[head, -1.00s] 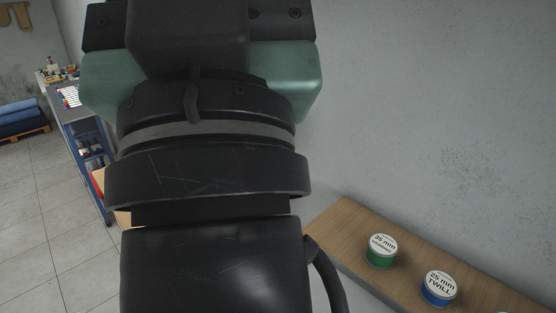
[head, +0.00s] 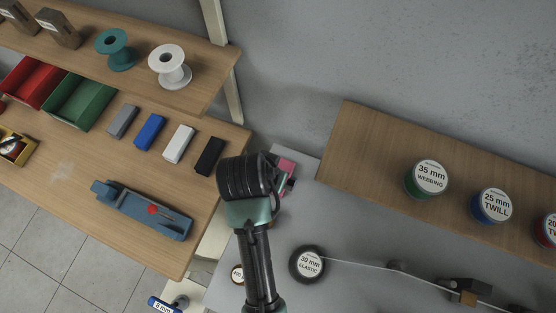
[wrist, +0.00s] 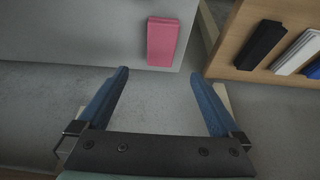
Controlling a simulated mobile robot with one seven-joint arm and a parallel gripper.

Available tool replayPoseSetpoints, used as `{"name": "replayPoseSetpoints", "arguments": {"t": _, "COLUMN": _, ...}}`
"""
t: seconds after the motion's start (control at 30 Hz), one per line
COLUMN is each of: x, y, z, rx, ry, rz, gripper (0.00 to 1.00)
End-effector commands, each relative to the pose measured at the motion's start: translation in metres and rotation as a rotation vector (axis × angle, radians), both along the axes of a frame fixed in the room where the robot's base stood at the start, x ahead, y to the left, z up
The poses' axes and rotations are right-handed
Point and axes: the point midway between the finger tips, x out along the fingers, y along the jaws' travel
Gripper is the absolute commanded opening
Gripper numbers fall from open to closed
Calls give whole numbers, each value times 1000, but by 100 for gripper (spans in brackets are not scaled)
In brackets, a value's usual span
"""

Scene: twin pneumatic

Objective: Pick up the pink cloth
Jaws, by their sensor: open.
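The pink cloth (wrist: 162,42) is a flat folded rectangle near the edge of a grey surface (wrist: 90,35) in the wrist view. In the head view the pink cloth (head: 286,165) shows only in part, behind the end of my arm. My gripper (wrist: 160,80) is open, with its two blue fingers spread apart and nothing between them. The cloth lies beyond the fingertips, roughly centred between them and apart from them. In the head view the fingers are mostly hidden by my wrist.
Black (head: 209,157), white (head: 179,144), blue (head: 150,131) and grey blocks lie on the wooden bench to the left. A wooden shelf (head: 350,150) with labelled tins (head: 430,178) stands at right. A 30 mm elastic roll (head: 308,264) sits on the grey table near my arm.

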Motion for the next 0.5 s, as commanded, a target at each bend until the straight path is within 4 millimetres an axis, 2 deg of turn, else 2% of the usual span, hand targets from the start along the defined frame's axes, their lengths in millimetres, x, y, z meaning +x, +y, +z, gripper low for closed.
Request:
{"name": "replayPoseSetpoints", "arguments": {"t": 0.3, "x": 19, "y": -8, "z": -49, "rx": -1, "ry": 0, "rz": 0, "gripper": 100}}
{"name": "replayPoseSetpoints", "arguments": {"t": 0.5, "x": 25, "y": -10, "z": -62, "rx": 1, "ry": -4, "rz": 0, "gripper": 100}}
